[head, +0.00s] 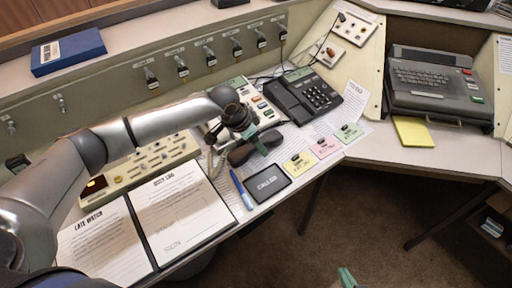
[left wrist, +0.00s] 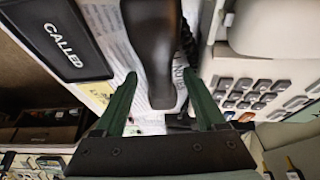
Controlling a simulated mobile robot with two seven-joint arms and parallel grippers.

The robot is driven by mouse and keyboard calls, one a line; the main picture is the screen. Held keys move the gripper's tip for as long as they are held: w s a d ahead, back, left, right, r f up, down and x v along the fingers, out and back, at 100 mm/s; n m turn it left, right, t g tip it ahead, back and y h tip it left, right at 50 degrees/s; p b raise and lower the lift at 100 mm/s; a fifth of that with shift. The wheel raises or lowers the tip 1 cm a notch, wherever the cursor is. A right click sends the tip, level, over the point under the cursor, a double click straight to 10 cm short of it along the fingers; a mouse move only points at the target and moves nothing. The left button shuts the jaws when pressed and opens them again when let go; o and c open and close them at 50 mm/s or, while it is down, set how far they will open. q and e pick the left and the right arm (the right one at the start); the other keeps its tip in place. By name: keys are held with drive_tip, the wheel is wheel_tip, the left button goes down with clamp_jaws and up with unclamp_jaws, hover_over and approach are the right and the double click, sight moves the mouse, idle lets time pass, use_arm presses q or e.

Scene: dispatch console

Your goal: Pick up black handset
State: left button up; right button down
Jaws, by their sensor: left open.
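The black handset (head: 257,148) lies on the desk, left of the black telephone (head: 302,96) and partly hidden by my left gripper in the head view. In the left wrist view, the handset (left wrist: 151,45) runs down between the two green fingers of my left gripper (left wrist: 160,76). These fingers are open, one on each side of it; I cannot tell whether either touches it. Only the green tip of my right gripper (head: 346,278) shows at the bottom edge of the head view, away from the desk, and its opening is unclear.
A black "CALLED" tray (head: 267,184) and a blue pen (head: 241,189) lie just in front of the handset. Coloured note cards (head: 324,148) lie to its right. Papers (head: 181,214) cover the left desk. A grey typewriter-like machine (head: 437,83) stands at the right.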

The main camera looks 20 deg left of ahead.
use_arm(q)
drive_tip(key=shift+f, duration=0.2)
clamp_jaws()
idle(0.5)
